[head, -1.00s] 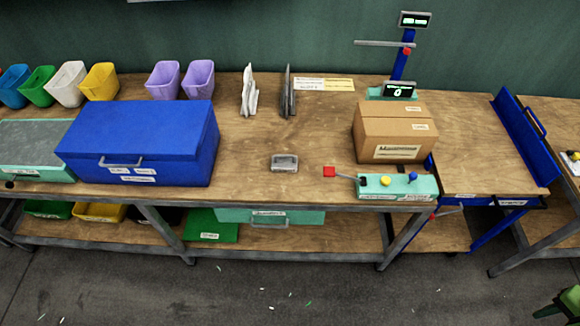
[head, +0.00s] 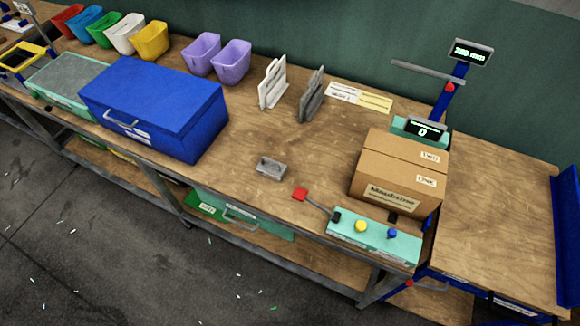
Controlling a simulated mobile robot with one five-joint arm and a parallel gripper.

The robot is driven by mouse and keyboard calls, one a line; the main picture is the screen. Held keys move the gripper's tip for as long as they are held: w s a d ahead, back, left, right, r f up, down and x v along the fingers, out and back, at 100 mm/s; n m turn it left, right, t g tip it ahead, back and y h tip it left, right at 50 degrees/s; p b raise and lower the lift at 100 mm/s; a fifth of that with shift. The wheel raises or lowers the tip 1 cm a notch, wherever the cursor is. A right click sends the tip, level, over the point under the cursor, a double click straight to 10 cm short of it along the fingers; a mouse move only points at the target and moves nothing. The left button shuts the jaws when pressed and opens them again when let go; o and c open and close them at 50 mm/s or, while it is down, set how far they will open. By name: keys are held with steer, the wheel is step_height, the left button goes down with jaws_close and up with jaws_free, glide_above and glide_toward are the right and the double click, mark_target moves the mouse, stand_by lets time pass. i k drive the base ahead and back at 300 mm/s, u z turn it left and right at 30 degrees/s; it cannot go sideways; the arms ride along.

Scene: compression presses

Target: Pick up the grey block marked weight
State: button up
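A small grey block (head: 271,168) lies on the wooden bench top (head: 290,140) in the head view. It sits between the blue chest and the green control box, a little back from the bench's front edge. Its marking is too small to read. It stands apart from other things. My gripper is not in view.
A blue chest (head: 155,108) stands left of the block. A cardboard box (head: 395,175) and a green control box (head: 375,238) with a red-tipped lever (head: 300,194) stand right. Bins and upright holders (head: 272,82) line the back. Floor (head: 120,240) in front is open.

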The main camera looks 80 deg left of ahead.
mark_target(272, 169)
steer(key=u, duration=2.5)
steer(key=k, duration=0.1)
steer(key=z, duration=4.35)
steer(key=k, duration=1.05)
steer(key=z, duration=5.75)
